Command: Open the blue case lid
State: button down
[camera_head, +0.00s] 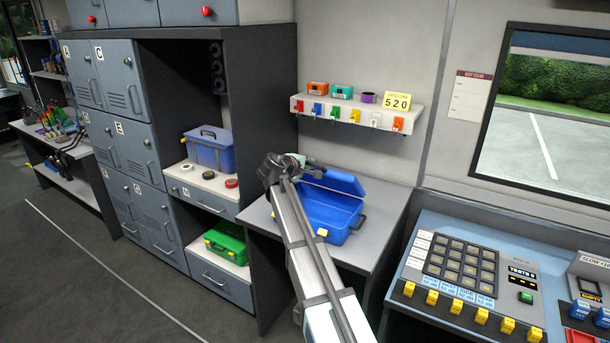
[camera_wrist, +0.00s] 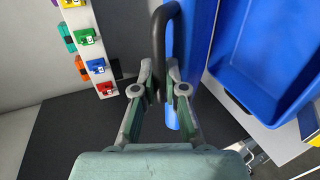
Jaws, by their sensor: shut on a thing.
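The blue case (camera_head: 337,231) sits on the grey table behind my arm. Its lid (camera_head: 345,183) is raised and tilted, so the case stands partly open. In the wrist view the lid (camera_wrist: 182,50) shows nearly edge-on, and the empty inside of the case (camera_wrist: 268,55) is at the right. My gripper (camera_wrist: 160,92) is shut on the dark handle (camera_wrist: 161,30) of the lid. In the head view my gripper (camera_head: 288,163) is at the left of the lid, and my arm hides the case's left part.
A shelf (camera_head: 345,117) with several coloured keys, small boxes and a yellow 520 sign hangs on the wall behind. A tall dark cabinet (camera_head: 276,125) stands close on the left. A control console (camera_head: 465,265) is at the right. The grey table (camera_head: 385,205) has bare room right of the case.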

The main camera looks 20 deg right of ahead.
jog(key=shift+w+d+r, duration=0.25)
jog(key=shift+w+r, duration=0.05)
jog(key=c, duration=1.2)
grip_release()
jog(key=shift+s+a, duration=0.1)
jog(key=v, duration=1.2)
